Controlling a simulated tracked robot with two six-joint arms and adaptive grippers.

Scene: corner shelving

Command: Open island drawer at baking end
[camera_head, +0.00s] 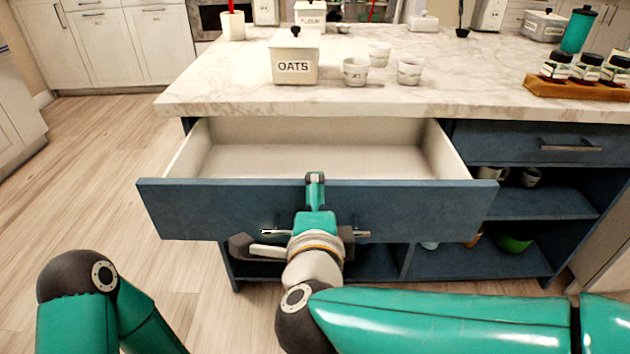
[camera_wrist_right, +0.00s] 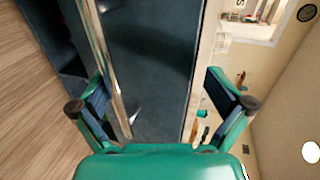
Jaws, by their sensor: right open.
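The blue island drawer (camera_head: 215,210) is pulled out well beyond the marble top, and its white inside (camera_head: 300,160) looks empty. Its metal handle (camera_head: 362,234) runs across the front, partly hidden by my right arm. My right gripper (camera_head: 315,198) is at the middle of the drawer front, with one finger up at the top edge. In the right wrist view the gripper (camera_wrist_right: 158,92) is open; the blue front lies between the spread fingers, with the handle bar (camera_wrist_right: 108,70) beside the left finger. My left gripper is out of view; only part of my left arm shows.
On the marble top (camera_head: 450,80) stand an OATS canister (camera_head: 295,57), several small cups and a wooden rack (camera_head: 590,88) with jars. A second, shut drawer (camera_head: 535,143) and open shelves (camera_head: 530,205) are to the right. Clear wood floor (camera_head: 90,180) lies left.

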